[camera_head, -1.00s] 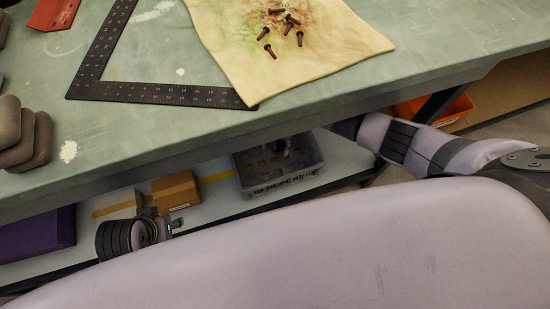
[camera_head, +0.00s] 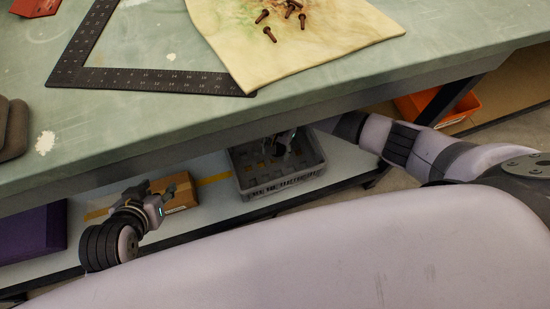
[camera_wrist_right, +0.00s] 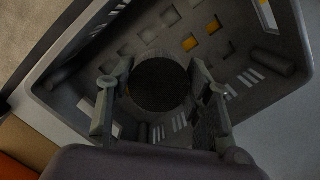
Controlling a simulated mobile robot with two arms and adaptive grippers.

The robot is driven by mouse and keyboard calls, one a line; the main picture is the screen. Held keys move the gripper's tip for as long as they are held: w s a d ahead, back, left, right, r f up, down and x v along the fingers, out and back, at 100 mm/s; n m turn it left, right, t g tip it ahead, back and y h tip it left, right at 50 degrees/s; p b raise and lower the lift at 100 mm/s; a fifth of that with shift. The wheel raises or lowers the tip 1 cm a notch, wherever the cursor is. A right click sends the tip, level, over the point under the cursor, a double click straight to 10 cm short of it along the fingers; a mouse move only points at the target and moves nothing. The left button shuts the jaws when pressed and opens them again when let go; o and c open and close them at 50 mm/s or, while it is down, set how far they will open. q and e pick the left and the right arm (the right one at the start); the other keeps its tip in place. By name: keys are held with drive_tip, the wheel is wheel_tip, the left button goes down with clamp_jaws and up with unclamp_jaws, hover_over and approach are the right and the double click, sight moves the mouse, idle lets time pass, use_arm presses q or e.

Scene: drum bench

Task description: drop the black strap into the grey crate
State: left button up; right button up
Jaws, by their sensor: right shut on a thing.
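The grey crate (camera_head: 307,182) stands on the shelf under the bench, its open top facing up. My right gripper (camera_head: 287,142) reaches under the bench edge and is at the crate's opening, small and dark in the head view. In the right wrist view my right gripper (camera_wrist_right: 160,98) has a finger on each side of a dark round thing (camera_wrist_right: 160,84), which looks like the black strap rolled up, over the crate's slotted floor. My left gripper (camera_head: 164,187) is by the shelf, its fingers apart and empty.
A cardboard box (camera_head: 180,192) stands on the shelf (camera_head: 210,207) left of the crate, near my left gripper. A purple box (camera_head: 32,232) is farther left. An orange bin (camera_head: 465,107) is at the right. The bench edge overhangs the shelf.

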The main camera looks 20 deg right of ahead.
drive_tip(key=o, duration=1.2)
drive_tip(key=shift+r, duration=0.1)
drive_tip(key=r, duration=0.8)
drive_tip(key=w+d+r, duration=0.1)
drive_tip(key=r, duration=0.2)
drive_tip(key=shift+r, duration=0.4)
